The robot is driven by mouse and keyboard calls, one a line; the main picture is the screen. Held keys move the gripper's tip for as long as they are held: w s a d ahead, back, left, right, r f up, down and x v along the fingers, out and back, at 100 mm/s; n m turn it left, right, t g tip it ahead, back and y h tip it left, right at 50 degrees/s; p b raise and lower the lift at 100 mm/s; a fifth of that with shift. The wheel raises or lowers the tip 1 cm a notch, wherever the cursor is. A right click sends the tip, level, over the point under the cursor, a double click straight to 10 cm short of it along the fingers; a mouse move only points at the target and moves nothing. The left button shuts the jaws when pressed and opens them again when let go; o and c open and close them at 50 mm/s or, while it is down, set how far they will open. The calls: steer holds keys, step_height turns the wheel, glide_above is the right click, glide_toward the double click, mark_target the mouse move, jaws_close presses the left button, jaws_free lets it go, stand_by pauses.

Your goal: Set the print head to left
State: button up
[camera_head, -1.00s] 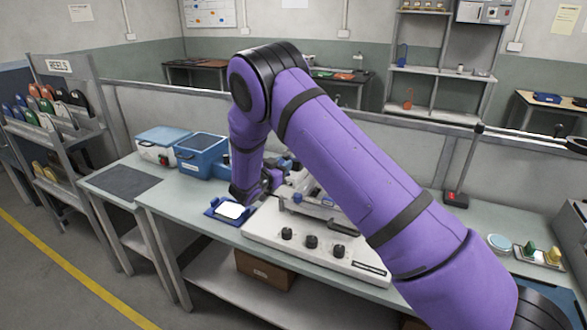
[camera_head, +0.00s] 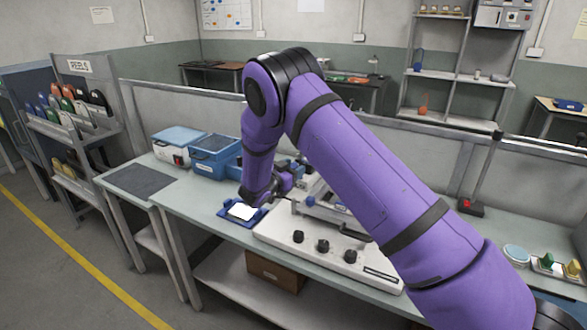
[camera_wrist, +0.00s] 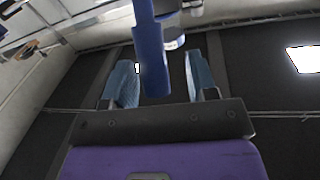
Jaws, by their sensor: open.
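The printing machine (camera_head: 318,256) is a white base on the bench, with black knobs along its front. Its print head (camera_head: 322,208) is a light frame above the base, largely hidden behind my purple arm. My gripper (camera_head: 284,186) is at the left end of this frame, small and partly hidden by my arm in the head view. In the wrist view my gripper (camera_wrist: 160,68) is open, with two blue-grey fingers apart. A blue bar (camera_wrist: 150,45) reaches down between the fingers, with gaps on both sides. I cannot tell whether it belongs to the print head.
A blue tray (camera_head: 225,212) with a white piece (camera_head: 243,211) lies left of the machine. Blue bins (camera_head: 213,160) stand behind it. A red-based stand (camera_head: 470,207) and small dishes (camera_head: 516,254) are to the right. A low partition (camera_head: 400,132) runs behind the bench.

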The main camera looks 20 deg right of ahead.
steer(key=v, duration=1)
steer(key=shift+a, duration=0.15)
steer(key=shift+r, duration=0.1)
